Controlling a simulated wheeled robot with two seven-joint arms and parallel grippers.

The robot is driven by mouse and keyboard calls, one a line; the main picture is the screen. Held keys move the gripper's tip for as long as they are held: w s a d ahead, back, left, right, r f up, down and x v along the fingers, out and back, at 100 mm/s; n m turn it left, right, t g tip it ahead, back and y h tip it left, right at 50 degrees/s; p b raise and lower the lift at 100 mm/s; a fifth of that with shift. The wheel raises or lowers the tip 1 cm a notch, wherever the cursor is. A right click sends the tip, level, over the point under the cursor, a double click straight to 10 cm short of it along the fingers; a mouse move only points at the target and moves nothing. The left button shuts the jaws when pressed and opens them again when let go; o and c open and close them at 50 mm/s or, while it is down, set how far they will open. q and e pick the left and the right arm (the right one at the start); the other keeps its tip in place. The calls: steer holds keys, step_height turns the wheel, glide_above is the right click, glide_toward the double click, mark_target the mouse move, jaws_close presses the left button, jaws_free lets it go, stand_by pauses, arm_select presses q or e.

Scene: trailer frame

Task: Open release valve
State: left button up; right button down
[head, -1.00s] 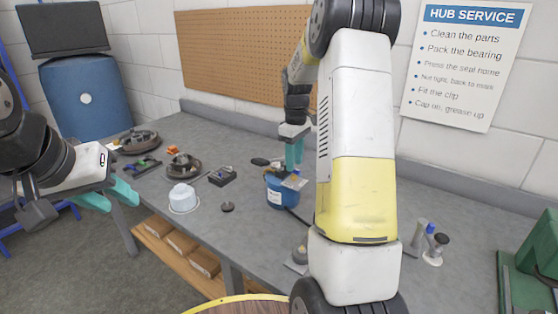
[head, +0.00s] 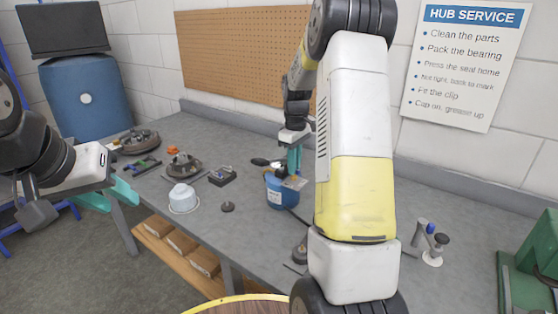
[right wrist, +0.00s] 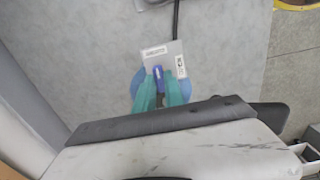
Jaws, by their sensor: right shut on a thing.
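A blue round container (head: 281,194) with a pale label stands on the grey bench. A grey plate (right wrist: 164,60) with white labels is on top of it, and a small blue handle (right wrist: 158,74) with a dark lower part lies over the plate. This handle looks like the release valve, but I cannot be sure. My right gripper (right wrist: 160,92) is shut on it, one teal finger on each side. In the head view my right gripper (head: 294,162) points down over the container. My left gripper (head: 112,197) is open and empty, left of the bench.
A white cup-shaped part (head: 184,199), a dark disc (head: 227,207), a black box (head: 222,176) and round hub parts (head: 184,166) lie left of the container. A dark hose runs from it. Small bottles (head: 432,245) and a green machine (head: 532,250) are at the right.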

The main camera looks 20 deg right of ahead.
steer(key=m, duration=0.4)
steer(key=shift+m, duration=0.3)
steer(key=m, duration=0.4)
steer(key=shift+m, duration=0.3)
steer(key=m, duration=0.4)
steer(key=shift+m, duration=2.1)
steer(key=c, duration=1.4)
jaws_free()
steer(key=shift+c, duration=0.2)
